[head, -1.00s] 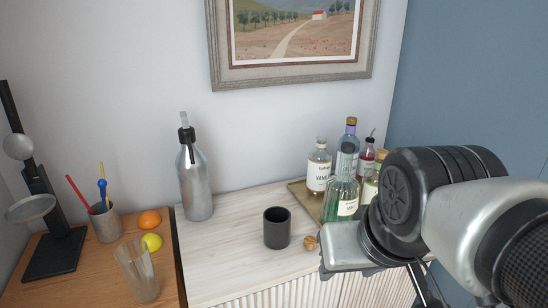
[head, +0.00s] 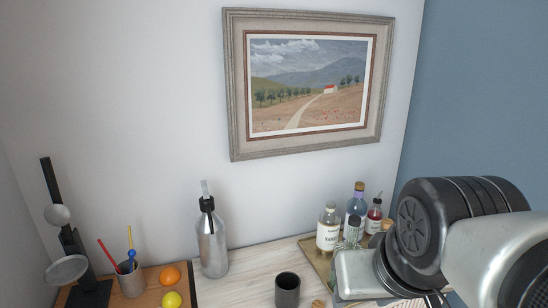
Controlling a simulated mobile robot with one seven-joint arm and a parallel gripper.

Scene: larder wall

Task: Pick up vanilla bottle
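The vanilla bottle (head: 328,230) is a clear bottle with a white label and a pale stopper. It stands upright at the left of a group of bottles on a tan tray (head: 308,247) in the head view. My arm's end covers the lower right of the tray. My gripper's fingers are hidden, so I cannot see whether they are open or shut. The vanilla bottle stands to the left of and beyond my wrist, apart from it in the picture.
A blue-tinted bottle (head: 355,203) and a dark red bottle (head: 375,215) stand right of the vanilla bottle. A dark cup (head: 287,290) and a silver siphon (head: 212,245) stand on the pale counter (head: 245,268). An orange (head: 169,275) and lemon (head: 172,299) lie left. A framed picture (head: 233,90) hangs above.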

